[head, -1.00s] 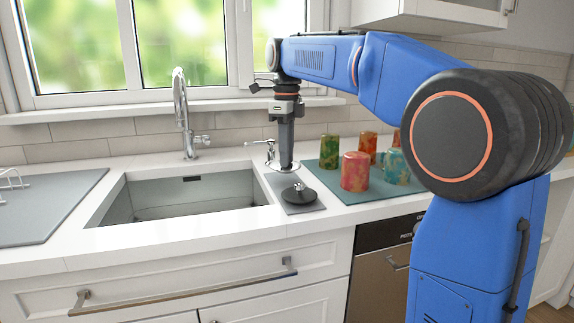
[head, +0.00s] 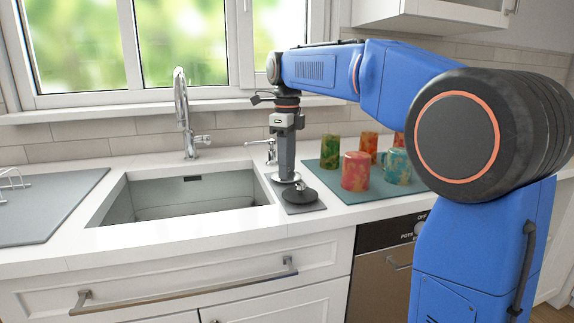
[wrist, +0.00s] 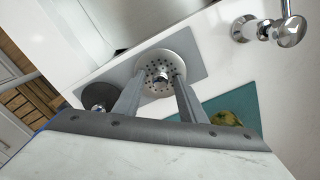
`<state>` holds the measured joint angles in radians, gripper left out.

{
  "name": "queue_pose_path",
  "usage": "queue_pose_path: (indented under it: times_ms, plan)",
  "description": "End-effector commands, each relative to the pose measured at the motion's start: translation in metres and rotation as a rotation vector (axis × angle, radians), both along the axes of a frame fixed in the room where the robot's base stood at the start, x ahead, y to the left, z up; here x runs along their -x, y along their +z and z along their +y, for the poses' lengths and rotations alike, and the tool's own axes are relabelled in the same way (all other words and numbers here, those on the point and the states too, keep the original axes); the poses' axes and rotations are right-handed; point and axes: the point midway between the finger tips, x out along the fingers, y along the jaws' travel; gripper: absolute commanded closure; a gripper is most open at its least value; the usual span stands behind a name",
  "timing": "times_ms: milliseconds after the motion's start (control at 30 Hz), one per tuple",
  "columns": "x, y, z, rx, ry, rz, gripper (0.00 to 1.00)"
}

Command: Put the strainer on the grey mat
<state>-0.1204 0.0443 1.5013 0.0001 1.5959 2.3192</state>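The strainer (wrist: 181,68) is a silver perforated disc with a small knob. It is over the grey mat (wrist: 200,63), and it looks to rest on it. In the head view, the strainer (head: 275,178) shows at the rear part of the mat (head: 318,208). My gripper (wrist: 160,75) points down with its fingers on either side of the knob. Narrow gaps show between fingers and knob, so it looks open. In the head view, my gripper (head: 287,179) meets the disc, and its fingertips are not clear.
A black round stopper (head: 300,197) with a knob lies on the mat's front part. The sink (head: 190,195) is to the left, the faucet (head: 182,110) behind it. Several colourful cups, such as a red one (head: 355,172), stand on a teal mat (head: 345,195) to the right.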

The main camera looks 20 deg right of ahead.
Motion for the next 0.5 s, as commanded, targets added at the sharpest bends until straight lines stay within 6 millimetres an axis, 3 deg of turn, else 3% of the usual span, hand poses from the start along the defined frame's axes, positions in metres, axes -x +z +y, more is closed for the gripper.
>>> queue_pose_path:
  times_ms: [233,500]
  plan:
    - [-0.001,0.017,0.0,0.0,0.0,-0.002,0.63]
    - [-0.001,0.069,0.0,0.0,0.0,-0.001,0.63]
